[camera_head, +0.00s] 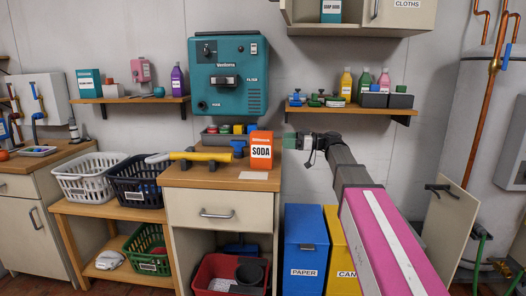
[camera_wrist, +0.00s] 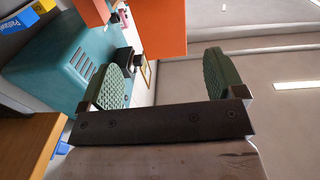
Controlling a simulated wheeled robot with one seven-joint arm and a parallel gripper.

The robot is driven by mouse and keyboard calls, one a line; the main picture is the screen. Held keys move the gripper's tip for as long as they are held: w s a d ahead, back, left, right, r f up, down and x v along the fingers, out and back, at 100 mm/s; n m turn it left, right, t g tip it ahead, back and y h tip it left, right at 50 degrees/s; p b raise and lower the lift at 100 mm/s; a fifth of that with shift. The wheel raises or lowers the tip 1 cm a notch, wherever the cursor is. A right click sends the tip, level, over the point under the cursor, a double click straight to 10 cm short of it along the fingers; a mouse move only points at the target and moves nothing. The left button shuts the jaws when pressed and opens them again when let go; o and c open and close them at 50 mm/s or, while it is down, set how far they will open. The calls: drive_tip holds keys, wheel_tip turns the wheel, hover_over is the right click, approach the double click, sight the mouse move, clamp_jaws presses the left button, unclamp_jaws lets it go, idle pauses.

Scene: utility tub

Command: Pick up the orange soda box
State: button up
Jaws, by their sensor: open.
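The orange soda box (camera_head: 261,150) stands upright on the right side of the wooden counter top in the head view, its white SODA label facing forward. My gripper (camera_head: 291,141) is just to the right of the box, at about the height of its upper half. In the wrist view the orange box (camera_wrist: 155,28) fills the top middle, beyond the fingertips. My gripper (camera_wrist: 165,82) is open there, its two green pads wide apart with nothing between them. The lower part of the box is out of the wrist view.
A yellow cylinder-like tool (camera_head: 202,156) lies on the counter (camera_head: 200,176) left of the box. A tray (camera_head: 213,136) of small coloured things stands behind. A teal wall unit (camera_head: 229,75) hangs above. A blue bin (camera_head: 305,240) stands below my arm.

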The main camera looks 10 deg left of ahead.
sight(264, 141)
drive_tip(key=shift+s+a+f, duration=0.1)
drive_tip(key=shift+a+f, duration=0.05)
drive_tip(key=shift+a, duration=1.5)
drive_tip(key=shift+s+a+f, duration=0.1)
drive_tip(key=shift+a+f, duration=0.05)
drive_tip(key=shift+a, duration=1.5)
drive_tip(key=shift+s+a+f, duration=0.1)
drive_tip(key=shift+a+f, duration=0.05)
drive_tip(key=shift+a, duration=1.5)
drive_tip(key=c, duration=1.3)
drive_tip(key=shift+r, duration=0.1)
